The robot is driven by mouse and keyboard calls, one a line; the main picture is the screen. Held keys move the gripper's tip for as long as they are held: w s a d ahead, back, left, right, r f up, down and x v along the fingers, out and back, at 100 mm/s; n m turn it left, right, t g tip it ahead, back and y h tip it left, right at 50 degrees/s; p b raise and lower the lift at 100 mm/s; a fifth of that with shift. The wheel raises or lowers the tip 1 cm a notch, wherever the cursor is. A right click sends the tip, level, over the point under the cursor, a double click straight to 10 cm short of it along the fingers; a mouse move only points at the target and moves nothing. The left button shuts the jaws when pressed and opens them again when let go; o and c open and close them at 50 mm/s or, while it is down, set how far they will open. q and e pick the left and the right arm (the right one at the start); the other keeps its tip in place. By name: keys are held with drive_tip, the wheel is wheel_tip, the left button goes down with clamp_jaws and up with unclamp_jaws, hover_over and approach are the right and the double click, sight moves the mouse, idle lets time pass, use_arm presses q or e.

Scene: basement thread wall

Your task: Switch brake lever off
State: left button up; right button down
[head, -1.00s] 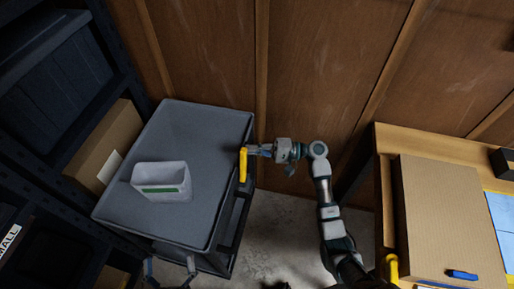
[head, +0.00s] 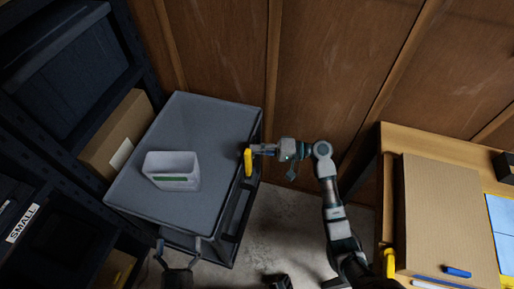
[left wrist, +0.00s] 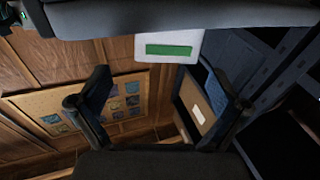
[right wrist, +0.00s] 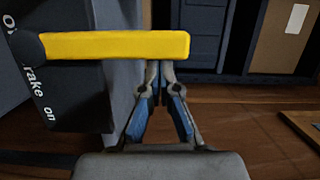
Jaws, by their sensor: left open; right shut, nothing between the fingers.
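The yellow brake lever (head: 248,162) is on the right side of the grey cart (head: 208,113). In the right wrist view the lever (right wrist: 120,45) lies level across the picture, pivoting at its left end on a dark plate (right wrist: 70,95) whose visible lettering includes "rake on". My right gripper (head: 256,149) reaches in from the right, close to the lever's upper end. Its shut fingertips (right wrist: 160,68) are beside the lever, not around it; contact cannot be told. My left gripper (head: 179,246) is open and empty near the cart's front edge.
A white bin (head: 172,180) with a green label stands on the cart. Dark shelving with a cardboard box (head: 112,140) is at left. A wooden workbench (head: 440,143) with a large cardboard box (head: 445,210) stands at right. Bare floor (head: 275,230) lies between cart and bench.

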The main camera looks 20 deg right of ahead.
wheel_tip(320, 180, up, 10)
idle(0.6)
drive_tip(key=shift+f, duration=0.15)
idle(0.3)
